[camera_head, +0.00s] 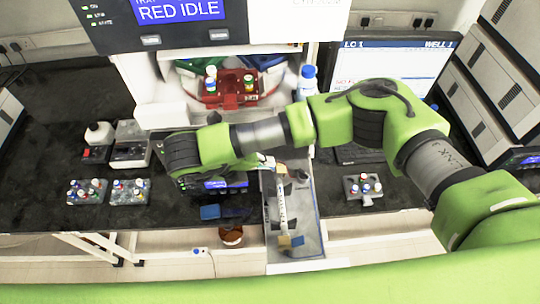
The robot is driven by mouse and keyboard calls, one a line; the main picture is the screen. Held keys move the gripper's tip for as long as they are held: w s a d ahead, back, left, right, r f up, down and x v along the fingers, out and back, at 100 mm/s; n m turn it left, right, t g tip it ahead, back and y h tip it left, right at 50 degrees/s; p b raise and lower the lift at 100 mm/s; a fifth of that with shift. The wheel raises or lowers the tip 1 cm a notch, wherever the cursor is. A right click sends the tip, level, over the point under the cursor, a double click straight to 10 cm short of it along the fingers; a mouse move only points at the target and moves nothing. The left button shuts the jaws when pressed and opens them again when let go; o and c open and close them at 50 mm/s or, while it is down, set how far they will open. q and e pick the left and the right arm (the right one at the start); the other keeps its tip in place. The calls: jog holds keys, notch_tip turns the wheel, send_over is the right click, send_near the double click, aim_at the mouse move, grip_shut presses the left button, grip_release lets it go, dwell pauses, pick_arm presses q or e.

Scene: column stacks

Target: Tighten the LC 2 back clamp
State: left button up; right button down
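My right arm comes in from the right and folds back left across the bench. Its dark gripper (224,207) hangs low near the middle, with blue patches near its tips. Whether its fingers are apart or together is unclear. A pale, labelled column (282,206) stands just right of it in a grey channel, with a tan and blue part (290,241) at its lower end. The arm covers much of the area above. I cannot make out the LC 2 back clamp for certain. My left gripper is not in view.
A red rack (239,101) with capped vials sits in the machine opening. A screen (391,68) reading LC 1 and WELL 1 stands behind my arm. Vial holders (86,192) and (129,192) sit at left, another (363,190) at right. The dark bench at far left is clear.

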jog(key=shift+a+f+h, duration=0.4)
jog(key=shift+a+h, duration=0.05)
jog(key=shift+h, duration=0.45)
jog(key=shift+s+f+n, duration=0.1)
jog(key=shift+s+n, duration=0.05)
jog(key=shift+n, duration=0.15)
jog(key=c, duration=2.3)
grip_release()
jog(key=v, duration=0.7)
jog(key=shift+a, duration=0.2)
jog(key=shift+s, duration=0.1)
